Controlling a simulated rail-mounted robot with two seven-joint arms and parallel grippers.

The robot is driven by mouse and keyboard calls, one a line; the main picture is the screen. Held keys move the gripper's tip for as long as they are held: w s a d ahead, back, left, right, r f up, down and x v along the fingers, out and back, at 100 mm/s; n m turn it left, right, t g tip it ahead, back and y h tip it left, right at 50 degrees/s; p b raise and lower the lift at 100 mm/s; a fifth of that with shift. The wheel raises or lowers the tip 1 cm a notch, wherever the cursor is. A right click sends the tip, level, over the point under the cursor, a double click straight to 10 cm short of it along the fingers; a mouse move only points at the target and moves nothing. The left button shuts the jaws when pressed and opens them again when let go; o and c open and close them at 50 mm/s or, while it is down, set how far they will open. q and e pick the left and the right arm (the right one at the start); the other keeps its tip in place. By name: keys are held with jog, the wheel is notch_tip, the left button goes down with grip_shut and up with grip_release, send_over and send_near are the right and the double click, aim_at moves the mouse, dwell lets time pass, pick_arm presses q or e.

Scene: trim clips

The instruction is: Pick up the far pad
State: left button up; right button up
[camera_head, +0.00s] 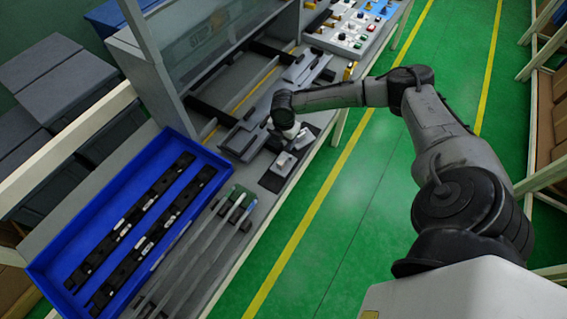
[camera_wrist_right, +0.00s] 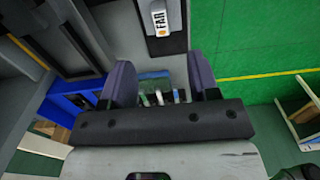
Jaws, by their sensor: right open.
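The far pad (camera_wrist_right: 160,18) is a small white block marked "FAR". It lies on a dark mat at the top of the right wrist view. In the head view it appears to be the farther of two pale pads (camera_head: 304,139), beside my right gripper. The nearer pad (camera_head: 284,162) lies on its own dark mat. My right gripper (camera_head: 290,131) is over the bench close to the pads. In the right wrist view its two fingers (camera_wrist_right: 160,82) stand apart with no pad between them. My left gripper is not in view.
A blue tray (camera_head: 44,266) with dark trim strips stands at the near left. Long thin strips (camera_head: 205,245) lie beside it. Grey fixtures (camera_head: 243,140) line the bench behind the pads, and a button panel (camera_head: 352,28) is at the far end. Green floor (camera_head: 330,215) is open to the right.

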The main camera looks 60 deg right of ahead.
aim_at(283, 159)
notch_tip(283, 159, down, 13)
jog(key=shift+a+r+p, duration=0.1)
jog(key=shift+p, duration=0.4)
dwell(0.3)
grip_shut()
dwell(0.4)
